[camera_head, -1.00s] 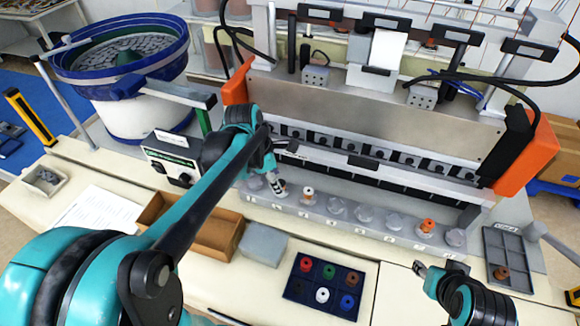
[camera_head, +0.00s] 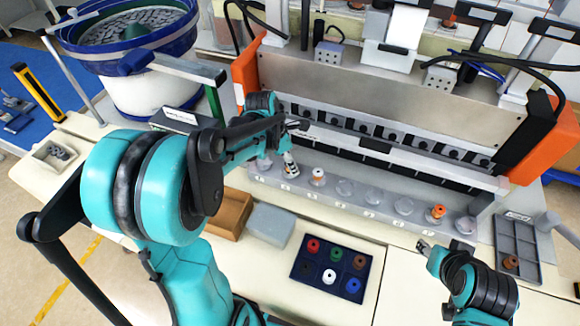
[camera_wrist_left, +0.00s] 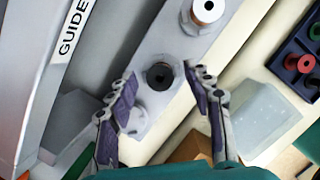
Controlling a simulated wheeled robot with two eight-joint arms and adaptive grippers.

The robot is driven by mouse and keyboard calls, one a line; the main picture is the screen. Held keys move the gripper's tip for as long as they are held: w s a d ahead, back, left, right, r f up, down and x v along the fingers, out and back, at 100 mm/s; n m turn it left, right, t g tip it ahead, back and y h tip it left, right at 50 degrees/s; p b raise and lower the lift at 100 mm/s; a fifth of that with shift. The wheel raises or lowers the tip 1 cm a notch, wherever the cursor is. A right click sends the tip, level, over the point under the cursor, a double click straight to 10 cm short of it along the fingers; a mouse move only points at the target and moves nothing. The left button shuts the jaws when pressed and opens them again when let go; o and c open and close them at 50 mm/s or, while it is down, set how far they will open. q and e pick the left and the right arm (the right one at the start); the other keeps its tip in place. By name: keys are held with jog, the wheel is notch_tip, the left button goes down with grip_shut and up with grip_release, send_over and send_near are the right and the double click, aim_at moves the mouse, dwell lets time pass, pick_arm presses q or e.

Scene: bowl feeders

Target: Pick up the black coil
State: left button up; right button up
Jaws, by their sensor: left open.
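The black coil (camera_wrist_left: 160,76) stands on a peg of the grey numbered rail (camera_wrist_left: 165,40) in the left wrist view. My left gripper (camera_wrist_left: 159,80) is open, with one finger on each side of the coil and gaps between. In the head view my left gripper (camera_head: 292,148) is over the left end of the rail (camera_head: 330,202), and I cannot make out the coil there. My right gripper (camera_head: 428,248) is to the right, in front of the rail, away from the coil; its jaw state is unclear.
A white coil (camera_wrist_left: 207,10) sits on the neighbouring peg. An orange coil (camera_head: 436,213) is near the rail's right end. A dark tray (camera_head: 332,252) holds several coloured coils. A brown box (camera_head: 232,212) and grey block (camera_head: 269,224) stand in front. The machine face (camera_head: 380,90) rises behind.

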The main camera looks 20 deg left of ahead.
pick_arm(q)
jog(key=c, duration=1)
jog(key=shift+c, duration=0.2)
jog(key=shift+r, duration=0.15)
